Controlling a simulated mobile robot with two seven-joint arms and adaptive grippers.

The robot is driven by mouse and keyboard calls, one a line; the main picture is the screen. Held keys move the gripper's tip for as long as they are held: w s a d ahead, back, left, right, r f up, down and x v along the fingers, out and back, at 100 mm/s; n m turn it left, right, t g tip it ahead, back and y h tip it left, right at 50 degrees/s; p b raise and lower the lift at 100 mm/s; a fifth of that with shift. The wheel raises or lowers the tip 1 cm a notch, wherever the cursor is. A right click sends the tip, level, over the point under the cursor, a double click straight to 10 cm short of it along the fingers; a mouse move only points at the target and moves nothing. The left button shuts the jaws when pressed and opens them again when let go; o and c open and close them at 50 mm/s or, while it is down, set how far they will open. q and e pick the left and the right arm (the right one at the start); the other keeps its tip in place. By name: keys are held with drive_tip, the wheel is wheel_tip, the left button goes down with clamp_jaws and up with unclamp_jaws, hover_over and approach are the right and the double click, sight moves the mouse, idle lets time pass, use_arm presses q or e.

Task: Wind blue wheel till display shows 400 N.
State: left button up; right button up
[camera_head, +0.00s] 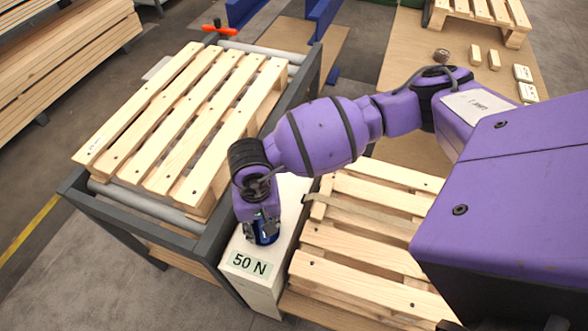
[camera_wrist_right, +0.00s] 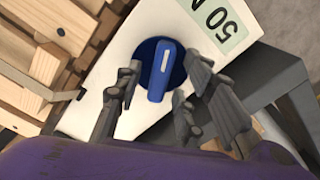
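The blue wheel (camera_head: 266,236) sits on the top of a white box (camera_head: 262,281) beside the roller conveyor, mostly hidden by my right gripper (camera_head: 260,222) in the head view. The display (camera_head: 249,263) on the box reads 50 N. In the right wrist view the blue wheel (camera_wrist_right: 160,72) is a disc with a raised bar across it. My right gripper (camera_wrist_right: 160,88) is open, with its fingers on both sides of the bar and a visible gap to it. The display (camera_wrist_right: 222,18) is partly cut off there. My left gripper is not in view.
A wooden pallet (camera_head: 190,110) lies on the roller conveyor (camera_head: 190,235) to the left of the box. Stacked pallets (camera_head: 350,270) stand close on its right. An orange-handled item (camera_head: 217,27) is at the conveyor's far end. Small blocks (camera_head: 494,60) lie at the back right.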

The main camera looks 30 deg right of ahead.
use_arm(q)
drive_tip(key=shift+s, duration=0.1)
use_arm(e)
drive_tip(key=shift+w, duration=0.1)
clamp_jaws()
idle(0.3)
